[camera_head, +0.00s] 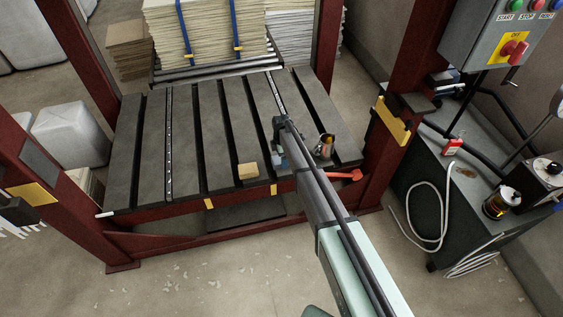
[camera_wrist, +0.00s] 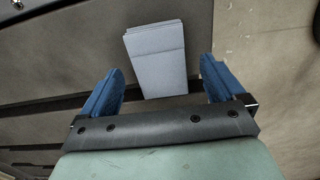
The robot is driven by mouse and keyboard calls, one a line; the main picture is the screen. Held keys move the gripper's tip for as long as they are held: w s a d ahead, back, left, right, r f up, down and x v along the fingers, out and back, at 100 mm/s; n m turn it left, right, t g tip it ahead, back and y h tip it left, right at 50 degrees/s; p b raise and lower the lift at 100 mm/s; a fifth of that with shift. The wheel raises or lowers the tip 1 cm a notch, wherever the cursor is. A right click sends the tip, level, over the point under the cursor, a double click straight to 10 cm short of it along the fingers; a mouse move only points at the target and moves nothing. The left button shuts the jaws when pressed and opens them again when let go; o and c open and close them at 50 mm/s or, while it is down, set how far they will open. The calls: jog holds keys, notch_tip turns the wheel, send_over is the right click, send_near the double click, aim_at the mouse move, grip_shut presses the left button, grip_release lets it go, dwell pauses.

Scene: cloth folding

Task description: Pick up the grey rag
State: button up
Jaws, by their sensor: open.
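The grey rag (camera_wrist: 155,60) is a folded, light blue-grey cloth lying flat on the dark slatted bed in the wrist view. My gripper (camera_wrist: 160,70) is open, with a blue finger on each side of the rag's near end and a gap on both sides. Its height above the rag is hard to judge. In the head view my gripper (camera_head: 278,150) is over the front right part of the bed (camera_head: 210,140). My arm hides much of that spot, so I cannot clearly tell the rag there.
A yellowish block (camera_head: 248,171) lies left of my gripper on the bed. A metal can (camera_head: 324,146) stands right of my arm, and a red-handled tool (camera_head: 343,175) is at the front edge. Red posts flank the bed. A stack of sheets (camera_head: 205,30) stands behind.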

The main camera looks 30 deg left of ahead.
notch_tip(320, 180, down, 2)
jog(key=shift+f, duration=0.25)
jog(key=c, duration=1)
